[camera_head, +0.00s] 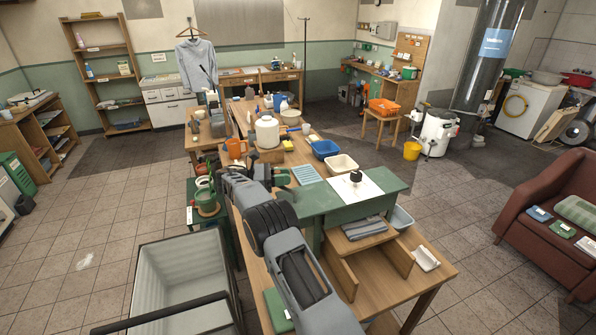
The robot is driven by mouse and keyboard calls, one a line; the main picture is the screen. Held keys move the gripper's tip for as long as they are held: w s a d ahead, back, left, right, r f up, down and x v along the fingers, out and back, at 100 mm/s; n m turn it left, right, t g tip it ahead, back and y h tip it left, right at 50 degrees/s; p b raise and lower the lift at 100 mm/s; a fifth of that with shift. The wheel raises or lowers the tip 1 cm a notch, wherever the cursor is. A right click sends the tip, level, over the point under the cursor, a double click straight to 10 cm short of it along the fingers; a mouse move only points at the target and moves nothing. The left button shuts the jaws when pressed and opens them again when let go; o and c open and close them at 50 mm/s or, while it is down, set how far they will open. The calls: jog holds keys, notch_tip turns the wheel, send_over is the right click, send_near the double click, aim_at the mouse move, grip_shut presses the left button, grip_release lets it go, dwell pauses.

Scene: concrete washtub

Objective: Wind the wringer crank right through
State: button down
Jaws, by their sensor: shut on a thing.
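My grey arm reaches from the bottom middle over the wooden workbench (425,265). My gripper (285,179) is at its far end, small and partly covered by my own wrist. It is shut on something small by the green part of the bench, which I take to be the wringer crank. The crank's shape and angle cannot be made out, and the wringer's rollers are not clear behind my arm.
A blue basin (325,149), a cream basin (342,164) and a white jug (267,132) stand near my gripper. A black knob (356,177) sits on a white sheet to the right. A large grey tub (182,268) stands left of my arm. Tiled floor is free on the right.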

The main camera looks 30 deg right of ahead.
jog(key=shift+r, duration=0.1)
dwell(0.4)
jog(key=c, duration=0.9)
grip_release()
jog(key=shift+d, duration=0.15)
jog(key=shift+r, duration=0.2)
jog(key=shift+s+a+r+p, duration=0.25)
jog(key=shift+s+a+r, duration=0.2)
jog(key=shift+s+r, duration=1.75)
jog(key=shift+s+a+r+p, duration=0.2)
jog(key=shift+s+a+r, duration=0.2)
jog(key=shift+s+r, duration=1.8)
jog(key=shift+s+a+r+p, duration=0.25)
jog(key=shift+s+a+r, duration=0.2)
jog(key=shift+s+r, duration=1.7)
jog(key=shift+s+f, duration=0.35)
jog(key=shift+c, duration=0.6)
